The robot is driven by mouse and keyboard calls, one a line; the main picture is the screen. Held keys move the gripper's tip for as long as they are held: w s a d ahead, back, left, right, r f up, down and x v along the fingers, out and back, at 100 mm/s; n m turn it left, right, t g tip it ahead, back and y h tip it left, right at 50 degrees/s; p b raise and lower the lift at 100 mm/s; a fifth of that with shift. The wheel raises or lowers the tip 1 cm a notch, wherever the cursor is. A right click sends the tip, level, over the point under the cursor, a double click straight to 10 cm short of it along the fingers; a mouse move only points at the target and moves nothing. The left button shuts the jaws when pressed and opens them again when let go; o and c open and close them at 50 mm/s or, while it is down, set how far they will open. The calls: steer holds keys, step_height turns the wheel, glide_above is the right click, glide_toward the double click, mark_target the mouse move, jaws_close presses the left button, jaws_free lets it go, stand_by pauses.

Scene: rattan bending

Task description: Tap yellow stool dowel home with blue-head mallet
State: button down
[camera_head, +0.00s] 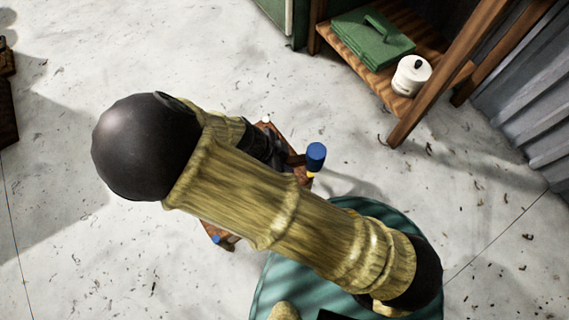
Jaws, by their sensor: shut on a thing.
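My gripper (280,155) is dark and partly hidden behind my arm. It is shut on the mallet's handle, to the left of the head. The mallet's blue head (316,155) shows just right of the gripper. The yellow dowel (311,174) shows as a small yellow patch right below the blue head, at the right side of the stool. I cannot tell whether the head touches it. The brown wooden stool (301,181) is mostly hidden by my arm. How far the dowel stands out is hidden.
A white peg end (266,119) and a blue one (216,239) show at other stool corners. A wooden shelf (424,118) at upper right holds a green box (372,42) and a white lidded pot (411,75). The pale floor at left is mostly clear.

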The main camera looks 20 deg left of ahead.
stand_by(0.3)
step_height(320, 180, down, 4)
steer(key=b, duration=0.6)
steer(key=shift+f, duration=1.4)
steer(key=shift+r+p, duration=1.6)
steer(key=shift+p, duration=0.65)
steer(key=shift+f, duration=0.15)
step_height(320, 180, down, 4)
steer(key=shift+r+b, duration=0.15)
steer(key=shift+b, duration=0.5)
step_height(320, 180, up, 4)
steer(key=p, duration=0.5)
